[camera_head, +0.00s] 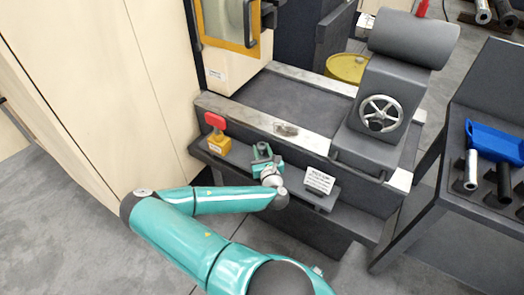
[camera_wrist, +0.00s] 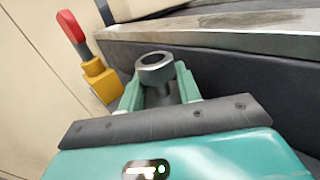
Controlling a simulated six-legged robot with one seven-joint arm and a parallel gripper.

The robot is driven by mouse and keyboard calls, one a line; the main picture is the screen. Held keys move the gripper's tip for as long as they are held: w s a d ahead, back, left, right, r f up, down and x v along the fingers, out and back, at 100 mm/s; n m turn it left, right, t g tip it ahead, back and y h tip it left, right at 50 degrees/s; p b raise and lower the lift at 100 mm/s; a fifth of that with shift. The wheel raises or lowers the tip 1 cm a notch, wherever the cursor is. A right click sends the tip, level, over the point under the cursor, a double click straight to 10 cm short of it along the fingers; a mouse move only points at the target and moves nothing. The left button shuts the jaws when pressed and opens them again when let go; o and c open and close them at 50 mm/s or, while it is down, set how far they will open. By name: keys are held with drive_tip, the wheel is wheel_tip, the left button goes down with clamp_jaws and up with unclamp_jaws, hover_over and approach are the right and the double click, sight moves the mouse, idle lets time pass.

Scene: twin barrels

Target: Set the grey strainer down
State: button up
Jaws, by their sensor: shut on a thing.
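The grey strainer (camera_wrist: 155,68) shows in the wrist view as a short dark-grey cup with a round rim and a narrower stem below. It sits between the two teal fingers of my gripper (camera_wrist: 158,86), which is shut on it. In the head view my gripper (camera_head: 264,158) is at the front ledge of the grey machine, right of the red-handled yellow block. The strainer is small there and mostly hidden by the fingers. I cannot tell whether its underside touches the ledge.
The red-handled yellow block (camera_head: 218,143) stands close on the left, also in the wrist view (camera_wrist: 103,80). A white label plate (camera_head: 319,181) is on the right. The machine's raised metal edge (camera_head: 250,121) runs behind. A handwheel (camera_head: 380,113) and a blue tray (camera_head: 497,141) are farther right.

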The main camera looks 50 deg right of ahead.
drive_tip(key=shift+f, duration=0.2)
drive_tip(key=o, duration=1.1)
drive_tip(key=shift+r, duration=0.1)
